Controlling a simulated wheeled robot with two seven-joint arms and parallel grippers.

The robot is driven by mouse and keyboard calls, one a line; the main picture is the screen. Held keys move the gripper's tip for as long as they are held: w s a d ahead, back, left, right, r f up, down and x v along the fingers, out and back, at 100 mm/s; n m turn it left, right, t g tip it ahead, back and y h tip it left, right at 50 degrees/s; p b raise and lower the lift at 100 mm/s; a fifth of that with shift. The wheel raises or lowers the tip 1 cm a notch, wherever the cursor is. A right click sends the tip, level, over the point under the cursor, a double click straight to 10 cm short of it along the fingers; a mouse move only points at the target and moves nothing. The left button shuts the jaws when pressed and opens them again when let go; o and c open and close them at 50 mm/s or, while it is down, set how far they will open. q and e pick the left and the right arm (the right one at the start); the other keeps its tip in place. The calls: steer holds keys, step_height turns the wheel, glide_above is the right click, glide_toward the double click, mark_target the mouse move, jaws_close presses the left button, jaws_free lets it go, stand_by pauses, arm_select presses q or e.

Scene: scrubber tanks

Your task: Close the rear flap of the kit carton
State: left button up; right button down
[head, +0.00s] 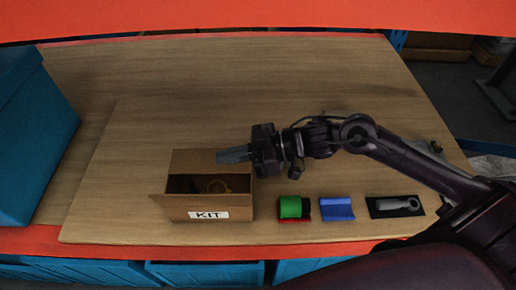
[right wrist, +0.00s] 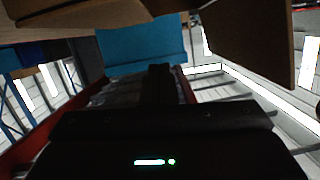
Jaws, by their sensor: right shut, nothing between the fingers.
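The open kit carton (head: 180,211), a brown box with a white "KIT" label on its front, stands near the front of the table. Its rear flap (head: 192,161) stands up along the back edge. In the right wrist view the shut fingers (right wrist: 158,85) are dark, with brown board (right wrist: 250,35) above. My left gripper is not in view.
Right of the carton lie a green and red item (head: 292,208), a blue item (head: 337,209) and a grey tool on a black mat (head: 384,213). A large blue bin (head: 35,130) stands at the left. The table behind the carton is clear.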

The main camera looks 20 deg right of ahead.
steer(key=v, duration=0.3)
steer(key=shift+d+f, duration=0.15)
steer(key=shift+d, duration=0.35)
steer(key=v, duration=0.2)
steer(key=shift+s+d+r, duration=0.2)
steer(key=shift+d+r, duration=0.05)
steer(key=shift+d, duration=0.05)
